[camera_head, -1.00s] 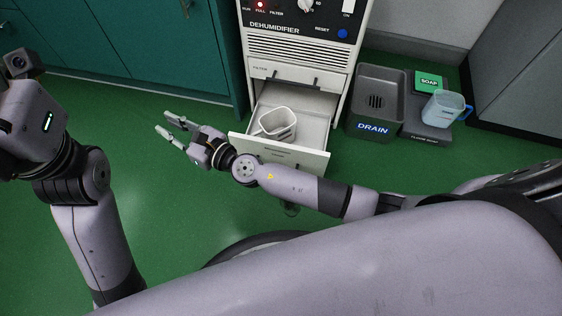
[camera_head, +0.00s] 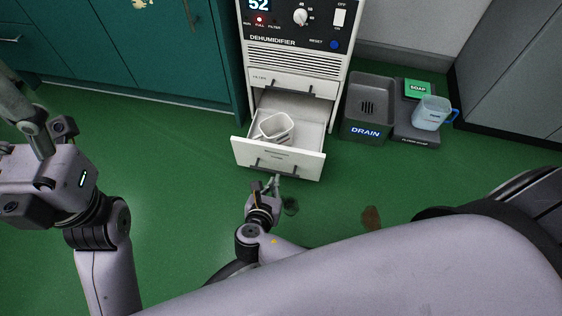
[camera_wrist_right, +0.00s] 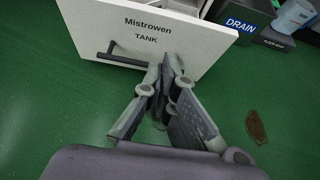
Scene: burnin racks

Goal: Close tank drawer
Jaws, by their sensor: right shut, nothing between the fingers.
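The tank drawer (camera_head: 278,159) of the dehumidifier (camera_head: 293,60) is pulled out, with a white open-topped tank (camera_head: 277,127) inside it. In the right wrist view the drawer front (camera_wrist_right: 185,35) reads "Mistrowen TANK" and has a dark bar handle (camera_wrist_right: 125,54). My right gripper (camera_head: 270,181) is shut and empty, with its fingertips close to the drawer front, right of the handle in the wrist view (camera_wrist_right: 168,62). I cannot tell whether they touch it. My left arm is at the left of the head view; its gripper fingers are not clearly shown.
Teal cabinets (camera_head: 160,50) stand left. Brown and dark spots (camera_head: 371,217) mark the otherwise open green floor.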

